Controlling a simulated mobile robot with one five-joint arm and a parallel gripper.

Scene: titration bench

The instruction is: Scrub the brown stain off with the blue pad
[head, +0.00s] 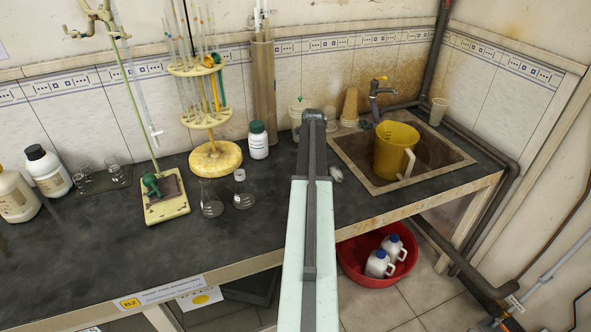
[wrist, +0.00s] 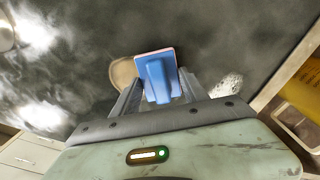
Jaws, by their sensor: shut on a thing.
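The blue pad (wrist: 158,68) is held between the two fingers of my gripper (wrist: 161,80) in the wrist view. It has a blue grip and a paler pinkish rim at its edge. The brown stain (wrist: 121,72) is a tan patch on the dark bench top, just left of the pad, and the pad and left finger cover part of it. I cannot tell whether the pad touches the bench. In the head view my arm hides the gripper, pad and stain.
A sink (head: 432,180) with a yellow jug (head: 392,150) lies right of my arm. A whitish lump (wrist: 229,85) lies on the bench right of the gripper. Flasks (head: 211,200), a white bottle (head: 258,140) and a pipette stand (head: 215,158) stand to the left.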

